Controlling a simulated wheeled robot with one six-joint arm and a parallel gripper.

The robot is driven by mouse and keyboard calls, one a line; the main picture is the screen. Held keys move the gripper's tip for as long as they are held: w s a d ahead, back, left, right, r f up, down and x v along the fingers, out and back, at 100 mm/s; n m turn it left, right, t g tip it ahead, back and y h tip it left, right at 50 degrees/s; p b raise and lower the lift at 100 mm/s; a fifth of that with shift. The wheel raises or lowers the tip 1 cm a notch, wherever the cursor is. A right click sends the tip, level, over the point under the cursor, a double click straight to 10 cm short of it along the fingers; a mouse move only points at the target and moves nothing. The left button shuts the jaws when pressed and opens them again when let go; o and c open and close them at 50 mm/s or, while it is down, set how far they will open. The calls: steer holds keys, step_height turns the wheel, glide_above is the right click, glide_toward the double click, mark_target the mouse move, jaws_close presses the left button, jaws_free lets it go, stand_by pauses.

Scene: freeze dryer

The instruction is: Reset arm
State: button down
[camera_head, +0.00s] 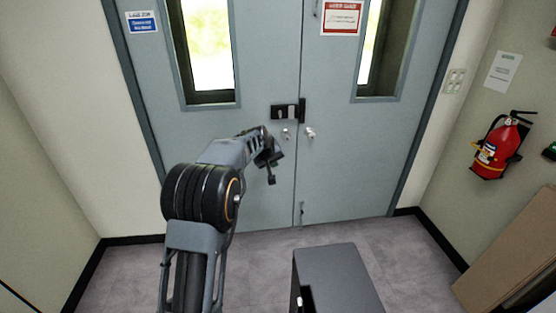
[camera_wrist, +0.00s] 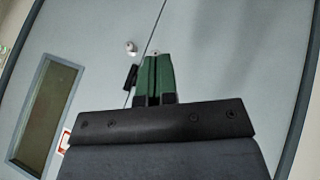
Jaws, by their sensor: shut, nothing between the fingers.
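My arm (camera_head: 200,195) rises from the bottom of the head view and bends forward toward the grey double door. My gripper (camera_head: 271,178) is at the arm's far end, in front of the left door leaf and below the black latch. In the wrist view my gripper (camera_wrist: 154,62) shows two green fingers side by side, shut with nothing between them. Whether it touches the door cannot be told, but no contact shows.
The grey double door (camera_head: 255,185) is closed, with a black latch (camera_head: 288,112) and round knob (camera_head: 309,133). A dark grey box (camera_head: 335,275) stands at the bottom centre. A fire extinguisher (camera_head: 496,150) hangs right, above a brown panel (camera_head: 515,255). Floor (camera_head: 120,275) at left is clear.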

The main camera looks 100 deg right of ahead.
steer(key=s+a+r, duration=0.2)
steer(key=a+r, duration=0.1)
steer(key=r, duration=0.2)
steer(key=shift+a+b, duration=0.15)
steer(key=shift+b, duration=0.2)
steer(key=w+a+f+m+t+y, duration=0.1)
steer(key=w+a+f+m+y, duration=0.1)
steer(key=w+a+f, duration=0.25)
steer(key=w+a+n+t+y, duration=0.1)
steer(key=w+a+n, duration=0.1)
steer(key=w+a, duration=0.65)
steer(key=w+a+f+n+t, duration=0.15)
steer(key=w+a, duration=0.25)
steer(key=w, duration=1)
steer(key=w+a+n+t+y, duration=0.1)
steer(key=w+a+n, duration=0.2)
steer(key=w+a, duration=0.6)
steer(key=w+a+n+t, duration=0.1)
steer(key=w+a+n, duration=0.2)
steer(key=a, duration=0.7)
steer(key=w+a+r+n+t+y, duration=0.1)
steer(key=w+a+n, duration=0.2)
steer(key=a, duration=0.7)
steer(key=w+a+r+n+t+y, duration=0.1)
steer(key=w+a+n, duration=0.3)
steer(key=a, duration=0.6)
steer(key=shift+n+t, duration=0.35)
steer(key=shift+n, duration=0.2)
